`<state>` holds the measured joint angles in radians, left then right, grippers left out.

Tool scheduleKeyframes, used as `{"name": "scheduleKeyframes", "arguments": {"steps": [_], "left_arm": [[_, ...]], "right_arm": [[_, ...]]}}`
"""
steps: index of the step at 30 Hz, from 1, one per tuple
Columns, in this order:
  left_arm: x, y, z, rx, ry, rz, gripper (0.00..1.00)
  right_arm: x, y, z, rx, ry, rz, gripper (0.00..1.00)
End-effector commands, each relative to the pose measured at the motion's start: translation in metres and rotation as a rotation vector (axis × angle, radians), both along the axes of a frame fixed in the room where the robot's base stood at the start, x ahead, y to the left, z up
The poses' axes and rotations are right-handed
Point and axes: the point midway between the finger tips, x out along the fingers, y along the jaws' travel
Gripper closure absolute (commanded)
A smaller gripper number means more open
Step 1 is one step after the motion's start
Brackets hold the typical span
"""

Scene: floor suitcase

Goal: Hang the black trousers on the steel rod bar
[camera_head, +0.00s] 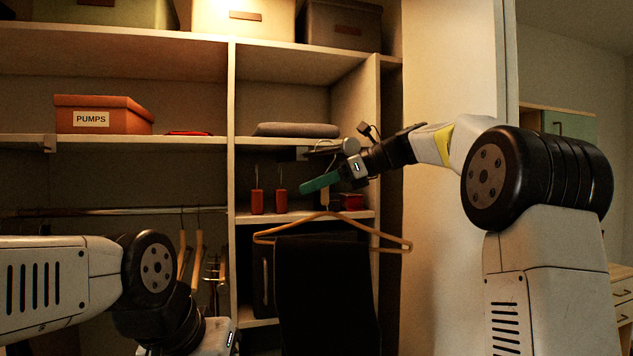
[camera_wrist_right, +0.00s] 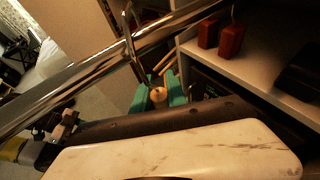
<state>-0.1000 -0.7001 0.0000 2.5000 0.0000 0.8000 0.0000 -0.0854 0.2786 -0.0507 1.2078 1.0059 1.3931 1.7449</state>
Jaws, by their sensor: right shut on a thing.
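The black trousers (camera_head: 325,295) hang folded over a wooden hanger (camera_head: 385,238), in front of the middle shelves in the head view. My right gripper (camera_head: 322,182), with teal fingers, is shut on the upper part of the hanger, above its shoulders. The fingers (camera_wrist_right: 160,95) also show in the right wrist view, around a round wooden piece. The steel rod bar (camera_head: 110,211) runs across the left compartment in the head view, left of the held hanger. A shiny steel bar crosses close to the camera in the wrist view. My left gripper's fingers are out of view.
Several empty wooden hangers (camera_head: 198,255) hang on the rod's right part. An upright divider (camera_head: 232,110) separates the left compartment from the middle shelves. An orange PUMPS box (camera_head: 103,115), a folded grey cloth (camera_head: 296,130) and two red-orange items (camera_head: 268,202) sit on shelves.

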Motion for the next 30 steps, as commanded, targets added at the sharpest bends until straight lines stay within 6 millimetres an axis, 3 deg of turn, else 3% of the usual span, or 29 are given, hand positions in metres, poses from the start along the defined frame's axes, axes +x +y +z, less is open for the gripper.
{"name": "scheduleKeyframes", "arguments": {"steps": [30], "left_arm": [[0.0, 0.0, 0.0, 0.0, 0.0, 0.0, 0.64]], "right_arm": [[0.0024, 0.0012, -0.0091, 0.001, -0.003, -0.001, 1.0]]}}
